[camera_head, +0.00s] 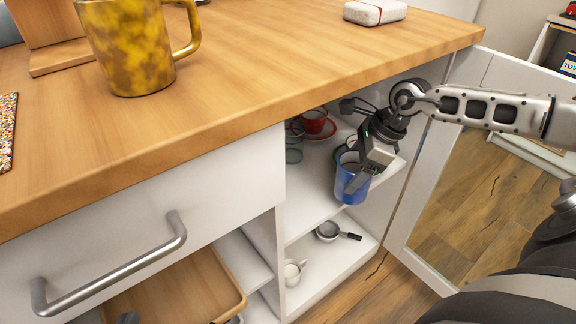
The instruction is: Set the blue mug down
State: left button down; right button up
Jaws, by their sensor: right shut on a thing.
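The blue mug (350,187) is at the front of the upper shelf (312,195) inside the open cupboard, roughly upright with its opening up. My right gripper (366,176) reaches in from the right and is shut on the mug's right side. The gripper hides part of the mug. I cannot tell whether the mug's base touches the shelf. Small dark parts at the bottom left edge may be the tips of my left gripper (128,318), too cut off to show its jaws.
A red cup (314,121) on a saucer and other dishes stand deeper on the upper shelf. A small dark-handled pan (328,231) and a white cup (293,271) are below. The wooden counter (240,80) overhangs. The open door (431,190) stands right.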

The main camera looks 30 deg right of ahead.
jog(key=w+a+f+b, duration=0.1)
jog(key=w+a, duration=0.2)
jog(key=w+a+f, duration=0.1)
jog(key=w+a, duration=0.1)
jog(key=a, duration=0.1)
jog(key=w+a+f+b, duration=0.1)
jog(key=w+a, duration=0.2)
jog(key=a, duration=0.1)
jog(key=shift+w+a+f+b, duration=0.1)
jog(key=shift+w+f+b, duration=0.05)
jog(key=shift+w+b, duration=0.2)
jog(key=shift+f, duration=0.15)
jog(key=o, duration=1.2)
jog(key=shift+c, duration=0.2)
pick_arm(q)
jog(key=shift+w+d+r+n+t+h, duration=0.15)
jog(key=shift+d+r+n+t+h, duration=0.25)
jog(key=shift+d+r+n+h, duration=0.15)
jog(key=shift+a, duration=0.1)
